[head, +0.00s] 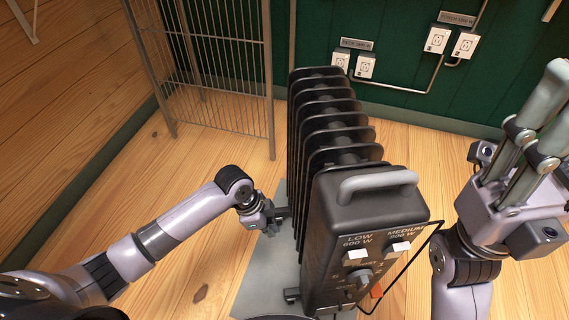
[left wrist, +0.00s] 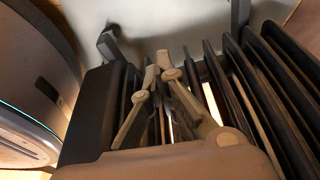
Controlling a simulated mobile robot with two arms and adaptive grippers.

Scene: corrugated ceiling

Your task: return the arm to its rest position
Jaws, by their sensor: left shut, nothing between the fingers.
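My left arm reaches in from the left in the head view. Its gripper (head: 274,213) is low beside the left side of a black oil-filled heater (head: 322,130). In the left wrist view, the gripper's fingers (left wrist: 160,68) are shut with nothing between them, in front of the heater's dark fins (left wrist: 235,85). I cannot tell whether they touch the fins. My right gripper (head: 556,82) is raised at the right edge, its fingers pointing up. Whether it is open or shut is unclear, and I see nothing held in it.
The heater has a grey handle (head: 377,182) and a control panel (head: 375,262) with two pale switches. It stands over a grey floor patch (head: 262,285). A metal rack (head: 215,75) and wall outlets (head: 437,40) are behind. Wooden floor at left (head: 175,185) is open.

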